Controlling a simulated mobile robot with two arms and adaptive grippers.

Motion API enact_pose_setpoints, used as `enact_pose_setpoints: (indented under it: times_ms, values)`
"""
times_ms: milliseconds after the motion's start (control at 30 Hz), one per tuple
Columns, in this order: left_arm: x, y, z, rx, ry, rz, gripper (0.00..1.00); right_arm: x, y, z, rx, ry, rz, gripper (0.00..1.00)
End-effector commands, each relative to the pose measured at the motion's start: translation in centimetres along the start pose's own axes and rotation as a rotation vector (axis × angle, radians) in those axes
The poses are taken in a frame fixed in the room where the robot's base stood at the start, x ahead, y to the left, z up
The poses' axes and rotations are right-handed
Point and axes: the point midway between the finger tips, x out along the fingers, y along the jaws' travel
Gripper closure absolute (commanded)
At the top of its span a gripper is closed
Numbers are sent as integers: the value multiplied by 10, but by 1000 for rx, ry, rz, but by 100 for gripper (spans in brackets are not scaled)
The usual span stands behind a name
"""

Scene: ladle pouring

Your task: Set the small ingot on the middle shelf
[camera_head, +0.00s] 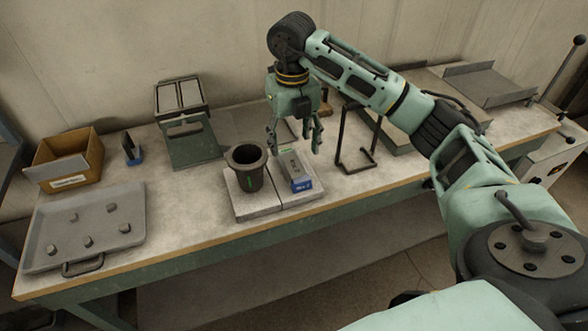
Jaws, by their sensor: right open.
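My right gripper (297,148) is open and points down over the workbench. Its fingers are above and just behind a small grey block with a blue labelled front (298,172); it may be the mould or the ingot, I cannot tell which. Nothing shows between the fingers. Several small grey lumps (87,241) lie on a grey metal tray (60,219) at the left; none is clearly marked as the small ingot. No shelf unit with a clear middle shelf can be made out. My left gripper is not in view.
A dark crucible (247,170) stands on pale bricks (253,205), left of the labelled block. A cardboard box (92,149), a green stand (191,147) and a black wire frame (358,162) stand on the workbench. The bench front between tray and bricks is clear.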

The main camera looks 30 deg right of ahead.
Motion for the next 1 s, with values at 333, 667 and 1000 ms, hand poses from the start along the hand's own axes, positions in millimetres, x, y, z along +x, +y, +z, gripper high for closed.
enact_pose_setpoints:
  times_ms: [333,667,1000]
  values:
    - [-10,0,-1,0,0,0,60,34,-2,-1,11,5,-1,41]
    - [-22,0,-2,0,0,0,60,76,-3,1,11,0,0,41]
    - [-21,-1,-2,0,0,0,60,78,-3,2,10,-1,0,50]
